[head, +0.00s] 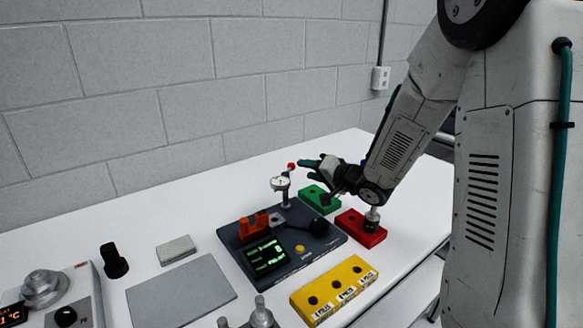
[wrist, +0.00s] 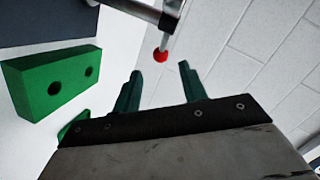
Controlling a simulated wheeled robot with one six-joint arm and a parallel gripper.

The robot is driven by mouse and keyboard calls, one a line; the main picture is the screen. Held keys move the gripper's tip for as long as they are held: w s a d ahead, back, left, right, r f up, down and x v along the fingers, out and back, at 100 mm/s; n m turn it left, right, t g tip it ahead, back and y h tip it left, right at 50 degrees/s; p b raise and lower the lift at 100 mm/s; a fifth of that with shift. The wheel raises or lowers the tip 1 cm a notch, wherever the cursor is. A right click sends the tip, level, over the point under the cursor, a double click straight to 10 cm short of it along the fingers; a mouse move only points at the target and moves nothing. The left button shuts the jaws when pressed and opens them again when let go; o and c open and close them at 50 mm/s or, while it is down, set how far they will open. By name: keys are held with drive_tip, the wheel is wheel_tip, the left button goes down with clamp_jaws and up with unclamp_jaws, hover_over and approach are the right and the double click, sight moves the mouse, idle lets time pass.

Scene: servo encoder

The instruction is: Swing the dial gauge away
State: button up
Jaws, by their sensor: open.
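The dial gauge (head: 280,183) has a round white face and stands on a post at the back of the dark test fixture (head: 230,237). A red ball knob (head: 291,166) sits at the end of its arm. In the wrist view the red knob (wrist: 160,55) shows on a grey rod, just beyond and between my fingertips. My gripper (head: 312,170) is open and empty, with its green fingers pointing toward the knob, close to it but apart from it. The gripper's fingers also show in the wrist view (wrist: 160,80).
A green block with holes (head: 320,198) lies below my gripper. A red block (head: 360,230) with a metal part in it and a yellow block (head: 335,290) stand nearer. A grey mat (head: 180,290) lies left of the fixture. The wall (head: 230,70) is behind.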

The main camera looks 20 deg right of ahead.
sight(292, 166)
drive_tip(key=x, duration=0.7)
drive_tip(key=shift+w+a, duration=0.2)
drive_tip(key=shift+w, duration=0.15)
drive_tip(key=shift+c, duration=0.3)
clamp_jaws()
drive_tip(key=shift+d, duration=0.1)
